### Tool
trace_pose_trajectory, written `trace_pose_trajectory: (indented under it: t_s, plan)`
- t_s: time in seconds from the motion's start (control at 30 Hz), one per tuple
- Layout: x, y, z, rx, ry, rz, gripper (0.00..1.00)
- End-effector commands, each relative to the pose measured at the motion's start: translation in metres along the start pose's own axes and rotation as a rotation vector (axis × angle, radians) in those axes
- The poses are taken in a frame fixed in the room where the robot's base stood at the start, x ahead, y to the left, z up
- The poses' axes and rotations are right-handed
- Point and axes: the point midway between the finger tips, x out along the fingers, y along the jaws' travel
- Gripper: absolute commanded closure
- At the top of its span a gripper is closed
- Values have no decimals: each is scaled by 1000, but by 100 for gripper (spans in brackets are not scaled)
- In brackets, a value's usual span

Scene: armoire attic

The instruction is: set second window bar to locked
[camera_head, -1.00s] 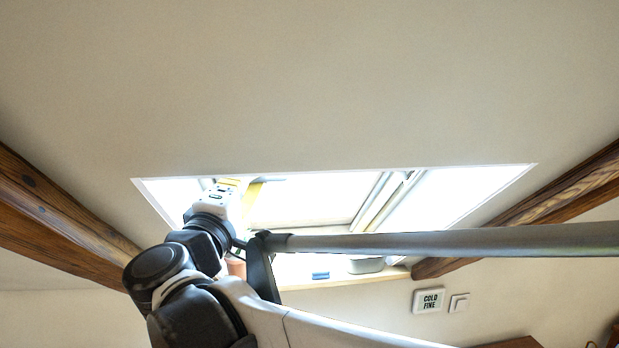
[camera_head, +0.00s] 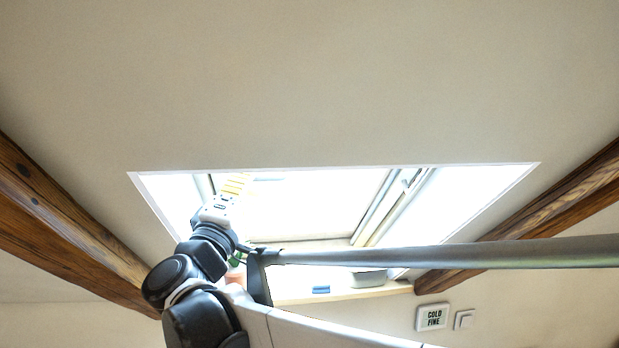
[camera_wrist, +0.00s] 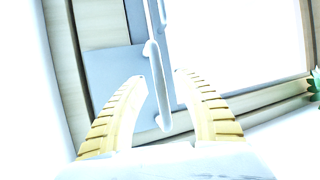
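The skylight window (camera_head: 315,205) is set in the sloped ceiling, its pane very bright. In the wrist view a slim pale bar (camera_wrist: 157,62) runs down the window frame's side and ends in a bent lower part. I cannot tell whether it is the second window bar or what its setting is. My gripper (camera_wrist: 160,75) is open, with its two yellow ribbed fingers apart. The bar's lower part shows between the fingers; contact cannot be told. In the head view my gripper (camera_head: 236,183) is at the window's left side, and the bar is lost in glare there.
A sill (camera_head: 345,292) below the window holds a blue item (camera_head: 321,289), a grey dish (camera_head: 369,279) and a terracotta pot (camera_head: 236,277). Wooden beams flank the window at left (camera_head: 60,235) and right (camera_head: 545,205). A "COLD FINE" sign (camera_head: 432,317) hangs lower right.

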Motion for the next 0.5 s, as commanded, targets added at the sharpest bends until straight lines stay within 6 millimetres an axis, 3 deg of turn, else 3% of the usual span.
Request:
trace_pose_trajectory:
  t_s: [0.27,0.5]
  plan:
    - [-3,0,0,0,0,0,66]
    - [-42,13,-4,3,3,-1,66]
